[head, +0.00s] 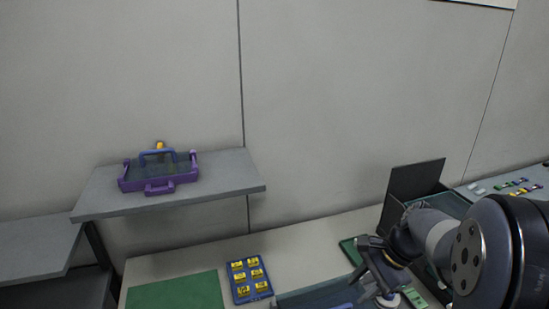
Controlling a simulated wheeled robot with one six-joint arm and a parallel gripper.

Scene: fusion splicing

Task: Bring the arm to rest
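My gripper (372,268) shows in the head view at the lower right, at the end of my arm. It hangs over the table near a dark open box and a green tray. Its fingers point down and to the left. They are small and dark, so I cannot tell whether they are apart or closed, and no held thing is clear. My arm hides part of the table and the box behind it.
A purple tray with a blue handle (158,184) sits on a grey shelf (225,178). A green mat (178,292) and a blue tray of yellow pieces (240,291) lie on the table. The dark box (415,180) stands beside my arm. Small coloured parts (515,185) lie far right.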

